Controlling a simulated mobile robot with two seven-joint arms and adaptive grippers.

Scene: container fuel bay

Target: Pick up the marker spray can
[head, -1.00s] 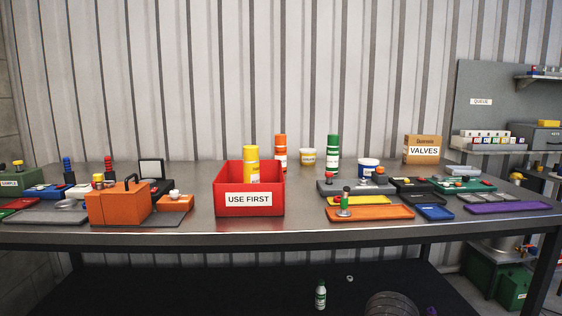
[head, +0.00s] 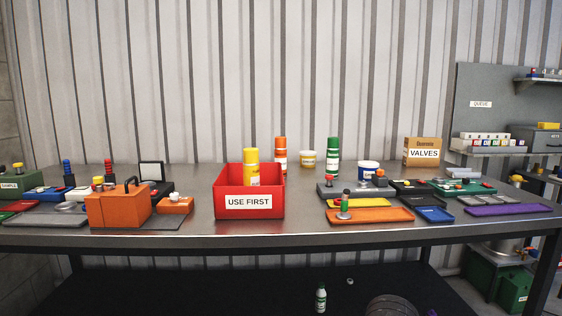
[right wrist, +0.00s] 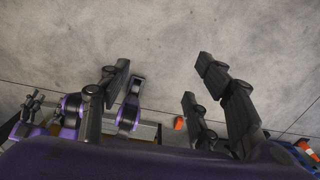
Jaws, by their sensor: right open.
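Several spray cans stand on the steel workbench (head: 300,222) in the head view. A yellow can (head: 251,165) stands upright in the red USE FIRST bin (head: 250,203), its lower part hidden by the bin wall. An orange can (head: 280,154) stands behind the bin, and a green can (head: 333,155) stands to its right. I cannot tell from the labels which one is the marker can. My right gripper (right wrist: 163,75) is open and empty over bare grey floor in the right wrist view, away from the cans. My left gripper is not in view.
An orange box (head: 118,208) is left of the bin. Trays, including an orange one (head: 370,215), and a VALVES carton (head: 422,152) are at right. A green-and-white bottle (head: 321,297) stands on the lower shelf. Bench space directly right of the bin is clear.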

